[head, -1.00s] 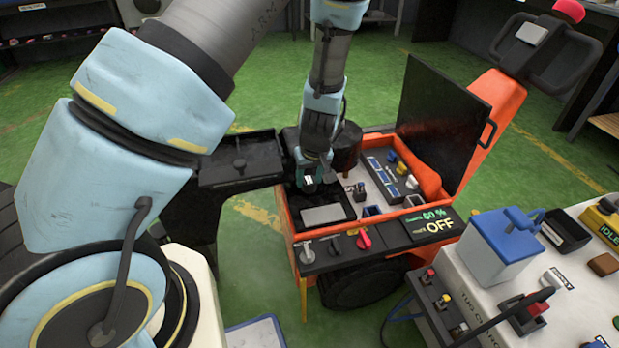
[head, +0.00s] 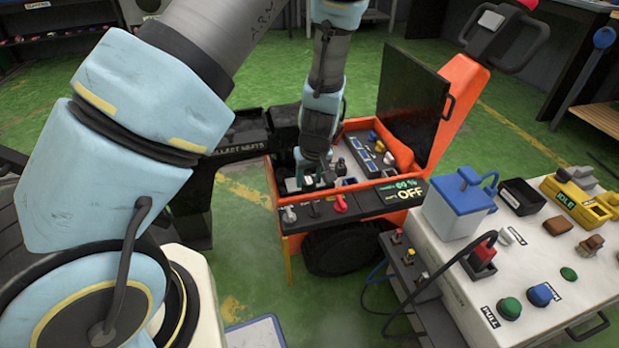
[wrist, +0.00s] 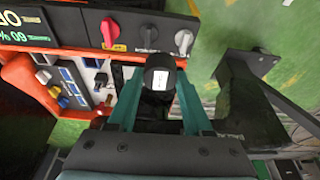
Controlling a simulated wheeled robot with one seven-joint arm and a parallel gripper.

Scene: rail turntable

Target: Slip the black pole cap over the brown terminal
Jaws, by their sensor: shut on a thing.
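My gripper (wrist: 155,98) has teal fingers, shut on the black pole cap (wrist: 160,65), a dark round piece with a white label in the wrist view. In the head view my gripper (head: 313,178) hangs over the near left part of the orange truck's open bay (head: 347,181). The cap is mostly hidden there by the fingers. I cannot clearly make out a brown terminal in the bay; my arm covers part of it. Two brown pieces (head: 589,245) lie on the white cart at the right, apart from the gripper.
The truck's raised black lid (head: 412,95) stands behind the bay. Its front panel carries a red knob (head: 340,203) and a lit display. The white cart (head: 535,262) at the right holds a blue-and-white box (head: 459,206) and several small parts. Green floor is free in front.

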